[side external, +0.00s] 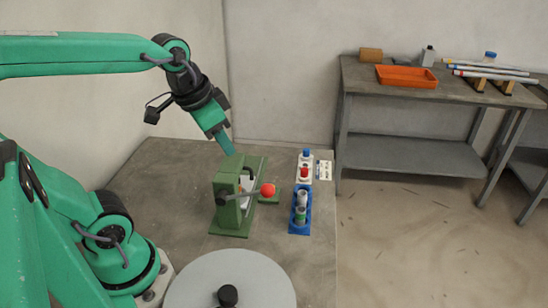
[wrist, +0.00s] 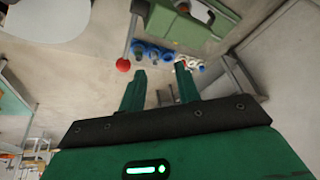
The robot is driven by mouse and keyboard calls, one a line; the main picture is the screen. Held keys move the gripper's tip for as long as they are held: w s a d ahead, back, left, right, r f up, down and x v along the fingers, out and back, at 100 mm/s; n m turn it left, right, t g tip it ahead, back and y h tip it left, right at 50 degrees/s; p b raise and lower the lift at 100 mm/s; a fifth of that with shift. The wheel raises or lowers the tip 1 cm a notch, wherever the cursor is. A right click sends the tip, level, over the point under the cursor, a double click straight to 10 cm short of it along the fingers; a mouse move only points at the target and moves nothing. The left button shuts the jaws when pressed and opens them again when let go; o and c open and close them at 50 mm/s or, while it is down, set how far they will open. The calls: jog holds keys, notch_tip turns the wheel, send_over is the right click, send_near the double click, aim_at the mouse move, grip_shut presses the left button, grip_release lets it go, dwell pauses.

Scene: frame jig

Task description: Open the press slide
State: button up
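The green press (side external: 231,205) stands on the grey table, with a lever ending in a red ball knob (side external: 268,190) that points right. A pale part shows inside the press frame; I cannot tell how far the slide stands open. In the wrist view the press body (wrist: 178,28) is at the top, with the red knob (wrist: 123,65) to its left. My gripper (side external: 228,147) is above and just behind the press, pointing down, apart from it. In the wrist view my gripper (wrist: 160,68) has its two fingers spread, with nothing between them.
A round grey disc (side external: 265,285) is in front. A side bench (side external: 410,98) carries an orange tray (side external: 407,76). The table's left is clear.

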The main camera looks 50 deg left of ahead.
jog(key=w+a+f+m+g, duration=0.1)
jog(key=w+a, duration=0.1)
jog(key=w+a+m+g, duration=0.1)
jog(key=w+a, duration=0.1)
jog(key=w, duration=0.1)
jog(key=w+a+f+m+g, duration=0.1)
jog(key=w+a, duration=0.1)
jog(key=w, duration=0.1)
jog(key=shift+f+m, duration=0.3)
jog(key=w+a+f+m+g+h, duration=0.1)
jog(key=w+a+f+m+g, duration=0.2)
jog(key=w+a+f, duration=0.3)
jog(key=shift+a+f+m, duration=0.6)
jog(key=shift+a+f, duration=1)
jog(key=shift+s+d+f, duration=0.2)
jog(key=shift+f, duration=1.1)
jog(key=shift+s+d+f, duration=0.15)
jog(key=shift+f, duration=1.1)
jog(key=shift+s+d+f, duration=0.2)
jog(key=shift+f, duration=1.1)
grip_shut()
